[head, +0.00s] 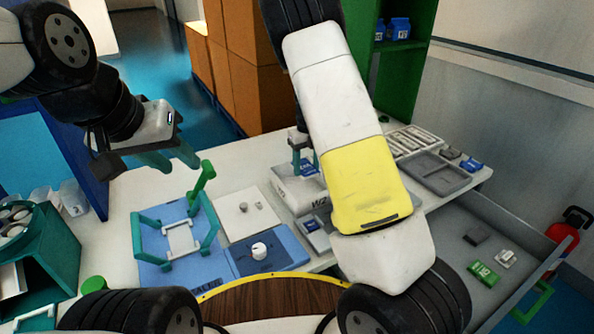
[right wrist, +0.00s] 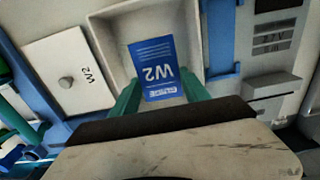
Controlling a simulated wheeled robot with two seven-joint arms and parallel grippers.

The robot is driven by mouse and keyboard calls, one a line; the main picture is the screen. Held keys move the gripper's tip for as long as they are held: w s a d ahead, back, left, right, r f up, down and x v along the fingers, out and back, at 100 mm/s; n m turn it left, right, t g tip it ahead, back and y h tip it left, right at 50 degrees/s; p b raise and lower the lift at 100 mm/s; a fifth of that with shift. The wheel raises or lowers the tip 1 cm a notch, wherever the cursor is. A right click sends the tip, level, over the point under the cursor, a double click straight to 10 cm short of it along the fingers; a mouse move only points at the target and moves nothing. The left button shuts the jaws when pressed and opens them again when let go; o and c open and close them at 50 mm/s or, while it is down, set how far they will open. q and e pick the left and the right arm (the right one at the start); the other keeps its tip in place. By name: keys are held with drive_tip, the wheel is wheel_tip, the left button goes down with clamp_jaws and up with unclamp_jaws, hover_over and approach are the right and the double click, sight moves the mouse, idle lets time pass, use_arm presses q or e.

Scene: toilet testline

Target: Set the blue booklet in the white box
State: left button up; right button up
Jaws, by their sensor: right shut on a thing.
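My right gripper (right wrist: 166,98) is shut on the blue booklet (right wrist: 158,58), which has white "W2" lettering, in the right wrist view. The booklet is over the open white box (right wrist: 104,50); I cannot tell whether it touches the floor of the box. In the head view the white box (head: 288,192), marked W2, stands on the table. The right gripper (head: 304,168) points down above it, with a bit of the booklet (head: 309,169) showing; my arm hides part of the box. My left gripper (head: 178,165) is open and empty, left of the table's middle.
A white lid (right wrist: 68,72) marked W2 lies beside the box. A blue scale (head: 262,252) and a teal-posted frame (head: 180,240) stand at the table's front left. Grey trays (head: 436,173) lie at the right. An open drawer (head: 500,225) with small items juts out at the right.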

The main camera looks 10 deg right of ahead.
sight(306, 193)
wheel_tip(306, 193, down, 8)
drive_tip(key=shift+f, duration=0.15)
idle(0.3)
drive_tip(key=o, duration=1.4)
drive_tip(key=shift+f, duration=0.1)
